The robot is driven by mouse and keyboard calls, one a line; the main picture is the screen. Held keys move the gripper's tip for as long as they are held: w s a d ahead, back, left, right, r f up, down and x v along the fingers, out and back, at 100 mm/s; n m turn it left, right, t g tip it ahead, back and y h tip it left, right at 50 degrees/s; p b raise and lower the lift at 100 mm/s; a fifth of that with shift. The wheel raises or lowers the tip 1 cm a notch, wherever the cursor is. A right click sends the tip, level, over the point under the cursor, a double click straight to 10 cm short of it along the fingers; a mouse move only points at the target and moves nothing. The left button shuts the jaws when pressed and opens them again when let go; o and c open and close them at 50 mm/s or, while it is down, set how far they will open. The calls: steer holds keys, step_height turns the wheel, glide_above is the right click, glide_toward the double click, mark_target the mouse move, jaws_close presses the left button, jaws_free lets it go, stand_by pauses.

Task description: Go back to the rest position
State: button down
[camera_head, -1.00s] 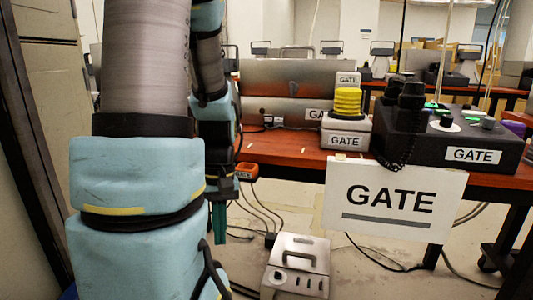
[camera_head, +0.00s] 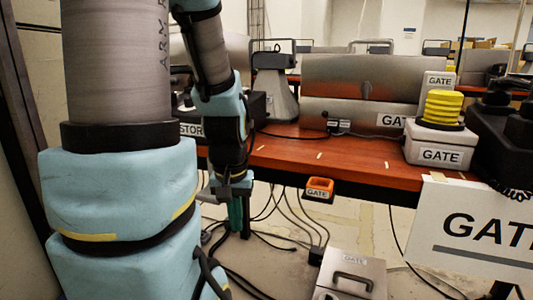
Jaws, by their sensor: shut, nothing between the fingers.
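My gripper (camera_head: 236,214) hangs down at the end of my blue-and-grey arm, left of centre in the head view. Its teal fingers are shut with nothing seen between them. It is in front of the table (camera_head: 290,150), near its front edge, and appears clear of it. My upper arm covers much of the left side of the view.
An orange GATE holder (camera_head: 319,189) sits at the table's front edge. A white GATE box (camera_head: 440,145) with a yellow stack (camera_head: 441,107) and a black console (camera_head: 496,140) stand right. A GATE sign (camera_head: 480,228) hangs in front. A metal case (camera_head: 350,275) and cables are on the floor.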

step_height(320, 180, up, 37)
steer(key=p, duration=3.6)
steer(key=shift+f, duration=0.15)
